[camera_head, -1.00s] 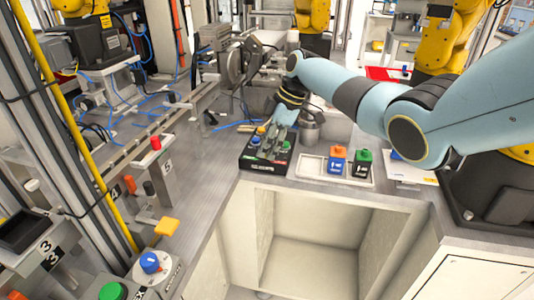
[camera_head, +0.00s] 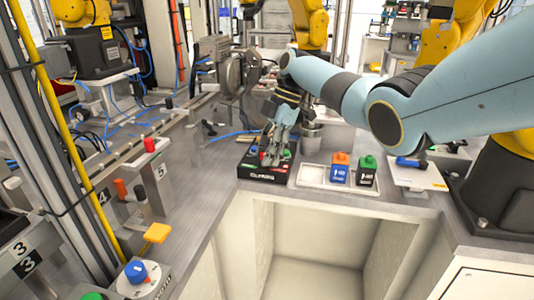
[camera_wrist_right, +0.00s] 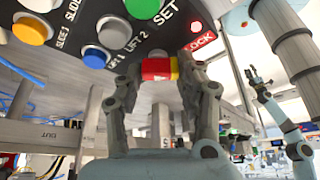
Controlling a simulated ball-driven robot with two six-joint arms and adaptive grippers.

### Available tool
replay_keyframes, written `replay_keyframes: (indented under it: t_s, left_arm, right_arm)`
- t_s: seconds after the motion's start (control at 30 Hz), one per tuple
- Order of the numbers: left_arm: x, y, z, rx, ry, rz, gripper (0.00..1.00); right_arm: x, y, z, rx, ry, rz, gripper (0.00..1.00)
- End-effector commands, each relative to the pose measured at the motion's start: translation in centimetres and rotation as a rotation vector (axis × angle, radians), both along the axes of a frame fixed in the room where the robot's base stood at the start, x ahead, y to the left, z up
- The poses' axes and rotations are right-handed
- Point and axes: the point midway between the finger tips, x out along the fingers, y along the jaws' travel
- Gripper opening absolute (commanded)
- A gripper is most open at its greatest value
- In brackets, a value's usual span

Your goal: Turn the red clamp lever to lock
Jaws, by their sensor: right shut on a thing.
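The black control box (camera_head: 246,168) stands on the grey bench in the head view, below my right gripper (camera_head: 273,158). In the right wrist view its panel (camera_wrist_right: 75,12) has coloured buttons and a red LOCK label (camera_wrist_right: 201,42) beside a green SET button. My right gripper (camera_wrist_right: 160,75) is shut on the red clamp lever (camera_wrist_right: 158,69), a red piece with a yellow end between the fingertips. The lever's base and exact angle are hidden. My left gripper (camera_wrist_right: 259,82) shows small at the right of the wrist view, its fingers apart and empty, away from the box.
A white tray (camera_head: 312,183) with an orange-topped and a green-topped block stands right of the box. A grey metal cup (camera_head: 312,138) is close behind the gripper. Stations with yellow arms stand behind.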

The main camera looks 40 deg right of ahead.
Motion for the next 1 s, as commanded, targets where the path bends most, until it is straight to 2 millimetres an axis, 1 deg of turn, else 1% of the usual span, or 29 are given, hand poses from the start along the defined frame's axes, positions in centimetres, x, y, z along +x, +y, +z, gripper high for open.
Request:
replay_keyframes:
  t_s: [0.23,0.27,0.4,0.43,0.67,0.77,0.87,1.0]
  left_arm:
    - [0.0,0.0,0.0,0.0,0.0,0.0,0.4]
    - [0.0,0.0,0.0,0.0,0.0,0.0,0.4]
    - [0.0,0.0,0.0,0.0,0.0,0.0,0.4]
    - [0.0,0.0,0.0,0.0,0.0,0.0,0.4]
    - [-0.1,0.2,0.0,0.002,0.0,0.0,0.4]
    - [-0.1,0.2,0.0,0.002,0.001,-0.001,0.4]
    - [-0.1,0.2,0.0,0.002,0.001,0.0,0.4]
    - [0.0,0.1,0.0,0.001,0.0,0.0,0.4]
  right_arm:
    - [0.0,0.0,0.0,-0.001,-0.002,0.001,0.04]
    - [0.0,0.0,0.0,-0.001,-0.001,0.001,0.39]
    - [0.0,0.0,0.0,-0.001,-0.001,0.001,0.57]
    - [0.0,0.0,0.0,-0.001,-0.001,0.001,0.6]
    - [0.0,0.0,0.0,0.0,-0.001,0.0,0.6]
    - [0.0,-0.2,0.5,-0.001,-0.001,0.0,0.6]
    - [0.1,-0.8,1.7,-0.002,-0.004,-0.001,0.6]
    - [0.0,-2.0,4.5,-0.002,-0.004,-0.002,0.6]
